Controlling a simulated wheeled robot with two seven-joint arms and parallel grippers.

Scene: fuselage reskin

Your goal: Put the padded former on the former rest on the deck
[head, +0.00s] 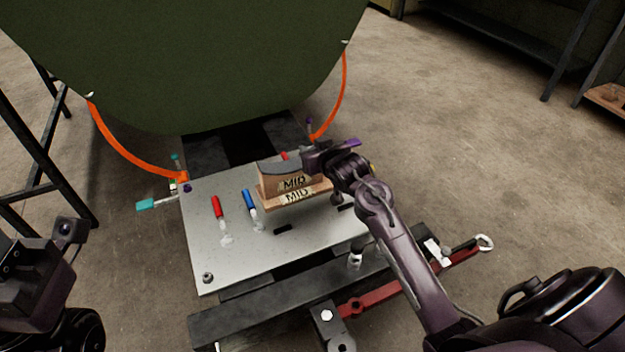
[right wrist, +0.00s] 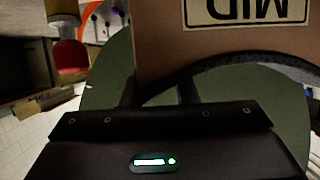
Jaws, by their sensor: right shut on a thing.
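The padded former (head: 272,179) is a tan wooden block with a dark pad along its top and the label MID. It is over the former rest (head: 268,200), a wooden piece also marked MID, on the grey deck (head: 220,265). I cannot tell whether the two touch. My right gripper (head: 322,158) is shut on the former at its upper right side. In the right wrist view, the former's face (right wrist: 230,45) fills the upper right, its label upside down, with the dark pad below it. My left gripper (head: 40,262) is at the lower left, away from the deck; its jaws are unclear.
Red (head: 217,207) and blue (head: 249,201) handled tools stand on the deck left of the rest. A large green curved panel (head: 200,60) hangs behind, with orange straps at its sides. A red bar (head: 400,285) lies along the front. The deck's front left is mostly clear.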

